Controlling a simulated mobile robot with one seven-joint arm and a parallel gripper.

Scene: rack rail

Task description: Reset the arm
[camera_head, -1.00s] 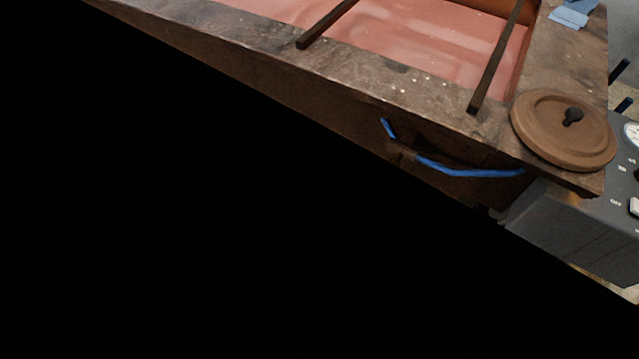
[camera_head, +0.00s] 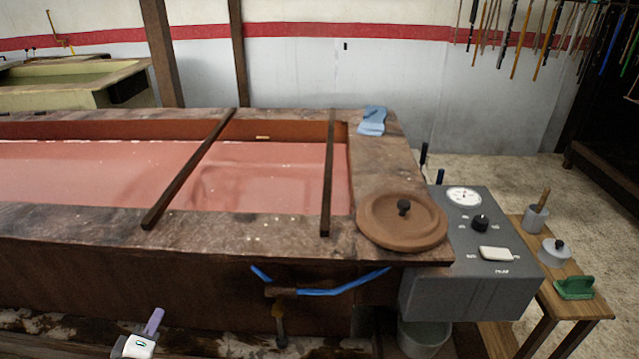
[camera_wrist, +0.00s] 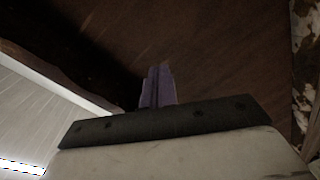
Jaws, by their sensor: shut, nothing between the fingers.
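My gripper (camera_head: 154,322) shows at the bottom left of the head view, a white wrist with purple fingers pointing up, in front of the vat's dark front wall. In the wrist view the purple fingers (camera_wrist: 158,86) lie together, shut, with nothing between them. A dark brown surface fills most of the space beyond them.
A long vat (camera_head: 60,218) of pinkish liquid has two dark bars (camera_head: 190,165) across it. A brown lid (camera_head: 380,222) and blue cloth (camera_head: 372,121) lie on its right end. A grey control box (camera_head: 470,290) and a wooden bench (camera_head: 587,306) stand at right.

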